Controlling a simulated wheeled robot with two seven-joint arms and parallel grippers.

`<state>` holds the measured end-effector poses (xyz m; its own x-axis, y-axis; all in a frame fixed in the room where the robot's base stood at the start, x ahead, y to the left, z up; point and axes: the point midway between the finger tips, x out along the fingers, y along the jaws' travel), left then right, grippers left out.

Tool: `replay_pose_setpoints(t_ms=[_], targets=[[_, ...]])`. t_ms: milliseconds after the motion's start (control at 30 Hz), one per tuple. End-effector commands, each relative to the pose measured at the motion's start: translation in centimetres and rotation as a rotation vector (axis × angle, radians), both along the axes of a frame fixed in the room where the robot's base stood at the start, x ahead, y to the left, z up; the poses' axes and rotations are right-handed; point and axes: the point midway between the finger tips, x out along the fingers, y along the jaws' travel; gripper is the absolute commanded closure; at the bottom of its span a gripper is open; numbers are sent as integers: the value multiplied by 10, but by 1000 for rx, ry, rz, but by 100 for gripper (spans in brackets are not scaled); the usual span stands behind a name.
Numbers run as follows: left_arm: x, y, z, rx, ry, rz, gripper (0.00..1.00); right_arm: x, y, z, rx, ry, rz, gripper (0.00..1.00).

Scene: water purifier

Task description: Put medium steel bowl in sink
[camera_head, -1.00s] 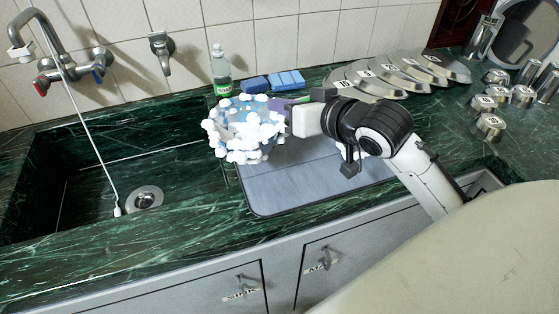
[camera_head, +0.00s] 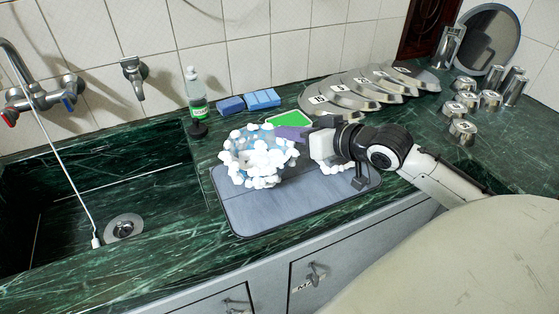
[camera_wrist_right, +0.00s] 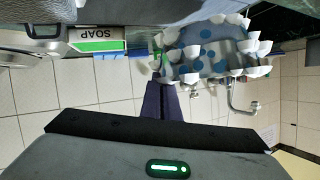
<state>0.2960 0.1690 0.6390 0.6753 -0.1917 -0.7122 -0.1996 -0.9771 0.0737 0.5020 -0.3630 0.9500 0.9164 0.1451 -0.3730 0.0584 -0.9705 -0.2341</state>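The steel bowl (camera_head: 262,160), covered in white foam lumps with blue patches, is over the back-left part of the grey mat. It also shows in the right wrist view (camera_wrist_right: 205,52). I cannot tell whether it touches the mat. My right gripper (camera_head: 291,133) is at the bowl's back-right rim, its purple fingers close together on the rim; they show in the right wrist view (camera_wrist_right: 165,98). The sink (camera_head: 75,205) is at the left, its basin empty except for the drain (camera_head: 124,227). My left gripper is not in view.
The grey mat (camera_head: 255,213) has foam lumps (camera_head: 336,168) near my gripper. A green soap item (camera_head: 289,119), blue sponges (camera_head: 262,98) and a bottle (camera_head: 196,96) stand behind. Lids (camera_head: 365,85) line the back right. A faucet (camera_head: 45,95) overhangs the sink; a thin hose hangs into it.

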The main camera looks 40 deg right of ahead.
Motion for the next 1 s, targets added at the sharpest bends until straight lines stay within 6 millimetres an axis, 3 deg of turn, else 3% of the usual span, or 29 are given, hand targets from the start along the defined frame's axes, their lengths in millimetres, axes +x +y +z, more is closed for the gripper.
replay_pose_setpoints(t_ms=[267,433,667,800,1000], targets=[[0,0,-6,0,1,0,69,0,0,-36,2,0,-1,100],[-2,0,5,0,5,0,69,0,0,-53,2,0,-1,100],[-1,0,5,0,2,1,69,0,1,-57,0,-1,1,100],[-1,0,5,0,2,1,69,-1,1,-58,-1,1,2,79],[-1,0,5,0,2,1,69,0,0,-57,-1,0,1,79]])
